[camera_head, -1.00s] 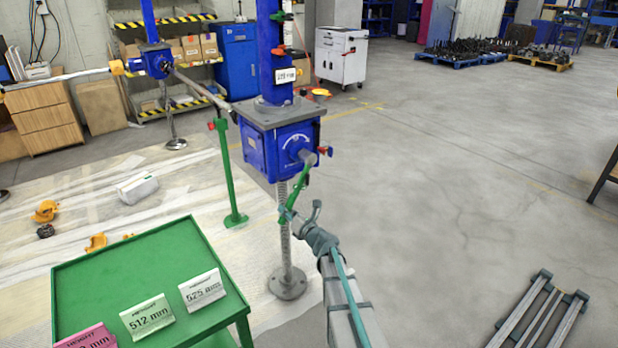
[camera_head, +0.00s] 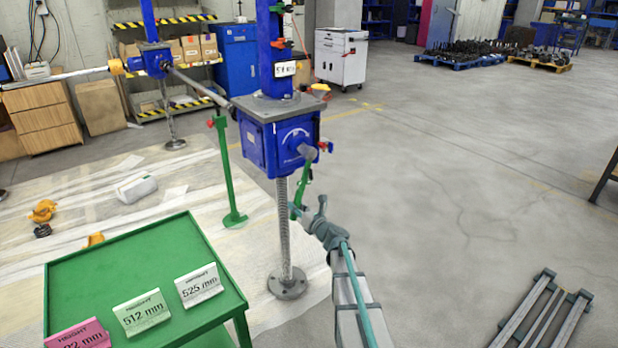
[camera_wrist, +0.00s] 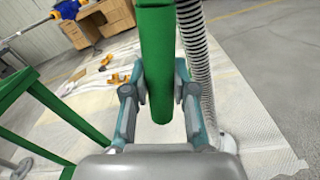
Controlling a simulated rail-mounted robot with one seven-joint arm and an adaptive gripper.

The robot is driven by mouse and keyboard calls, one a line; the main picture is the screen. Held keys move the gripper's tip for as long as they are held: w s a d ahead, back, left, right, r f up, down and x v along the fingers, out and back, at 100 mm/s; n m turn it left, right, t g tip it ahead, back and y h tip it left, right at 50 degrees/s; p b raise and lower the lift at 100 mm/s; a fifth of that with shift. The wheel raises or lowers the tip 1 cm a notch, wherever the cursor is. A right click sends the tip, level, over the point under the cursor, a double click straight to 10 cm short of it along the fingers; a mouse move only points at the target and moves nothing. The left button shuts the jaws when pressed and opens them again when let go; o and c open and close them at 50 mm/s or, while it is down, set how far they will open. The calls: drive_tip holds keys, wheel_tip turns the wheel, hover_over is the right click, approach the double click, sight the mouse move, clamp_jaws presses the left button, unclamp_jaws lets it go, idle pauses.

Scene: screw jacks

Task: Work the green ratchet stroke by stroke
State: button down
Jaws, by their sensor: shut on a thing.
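The green ratchet handle (camera_head: 305,185) hangs from the shaft on the front of the blue screw jack housing (camera_head: 278,140), angled down and slightly left. My gripper (camera_head: 304,212) is at the handle's lower end. In the wrist view, the green handle (camera_wrist: 158,60) lies between the two fingers (camera_wrist: 158,92), which close on it from both sides; its lower tip shows between them. The jack's threaded screw (camera_head: 283,225) stands upright on a round grey base, just left of my gripper, and shows behind the right finger in the wrist view (camera_wrist: 195,50).
A thin green stand (camera_head: 228,170) rises left of the screw. A second blue jack (camera_head: 153,62) is farther back. A grey frame (camera_head: 540,315) lies front right.

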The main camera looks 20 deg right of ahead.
drive_tip(key=shift+w+d+f+n+b, duration=0.1)
drive_tip(key=shift+w+d+n+b, duration=0.1)
drive_tip(key=shift+d+n+b, duration=0.35)
drive_tip(key=shift+w+d+f+n+b, duration=0.1)
drive_tip(key=shift+w+d+n+b, duration=0.2)
drive_tip(key=shift+d, duration=0.5)
drive_tip(key=shift+w+d+n+b, duration=0.1)
drive_tip(key=shift+d+n+b, duration=0.15)
drive_tip(key=shift+d+b, duration=0.35)
drive_tip(key=shift+d, duration=0.15)
drive_tip(key=d+n+b, duration=0.1)
drive_tip(key=d, duration=0.1)
drive_tip(key=w+d+n+b, duration=0.1)
drive_tip(key=d, duration=0.1)
drive_tip(key=shift+w+d+r+n+b, duration=0.15)
drive_tip(key=shift+d+n+b, duration=0.3)
drive_tip(key=shift+d, duration=0.2)
drive_tip(key=shift+w+d+r+n+b, duration=0.1)
drive_tip(key=shift+d+r+n+b, duration=0.05)
drive_tip(key=shift+d+n+b, duration=0.45)
drive_tip(key=shift+w+d+r+n+b, duration=0.15)
drive_tip(key=shift+d+n+b, duration=0.2)
drive_tip(key=shift+d, duration=0.35)
drive_tip(key=shift+d, duration=0.1)
